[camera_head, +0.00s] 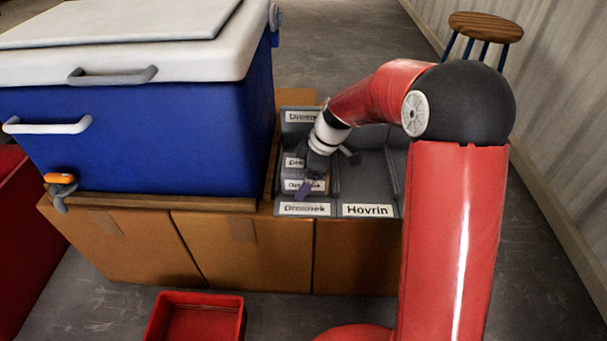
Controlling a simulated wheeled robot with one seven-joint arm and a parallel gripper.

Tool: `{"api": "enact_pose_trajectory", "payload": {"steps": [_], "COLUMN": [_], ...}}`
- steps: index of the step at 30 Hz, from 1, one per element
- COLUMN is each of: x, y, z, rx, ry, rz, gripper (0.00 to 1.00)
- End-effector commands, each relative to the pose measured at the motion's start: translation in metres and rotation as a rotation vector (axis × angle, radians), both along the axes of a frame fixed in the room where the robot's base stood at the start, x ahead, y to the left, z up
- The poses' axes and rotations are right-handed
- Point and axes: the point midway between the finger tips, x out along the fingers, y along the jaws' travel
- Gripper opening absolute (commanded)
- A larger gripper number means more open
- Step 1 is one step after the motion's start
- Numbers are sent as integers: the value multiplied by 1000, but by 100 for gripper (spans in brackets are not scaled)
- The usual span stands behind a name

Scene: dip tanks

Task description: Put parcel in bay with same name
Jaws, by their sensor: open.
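A grey tray (378,172) has a left bay labelled Dromsek (304,209) and a right bay labelled Hovrin (367,210). A small grey-purple parcel (319,187) sits inside the left bay. It has white labels on its top and front; they look like Dromsek but are partly hidden and blurred. My gripper (327,172) is open, just above and at the right side of the parcel, with one finger in front of it and the other toward the right bay. I cannot tell whether a finger touches the parcel. The visible part of the right bay looks empty.
A large blue cooler (140,135) with a white lid stands close to the tray's left. Cardboard boxes (255,260) support both. A red bin (197,315) is on the floor in front. A wooden stool (486,27) stands behind, near the right wall.

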Motion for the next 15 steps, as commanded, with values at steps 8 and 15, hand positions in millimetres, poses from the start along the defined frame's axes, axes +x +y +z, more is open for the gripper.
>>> {"api": "enact_pose_trajectory", "payload": {"steps": [8,15], "x": [1,0], "y": [-5,-24], "z": [15,63], "rx": [1,0], "ry": [-2,-5], "rz": [-2,-2], "gripper": [93,93]}}
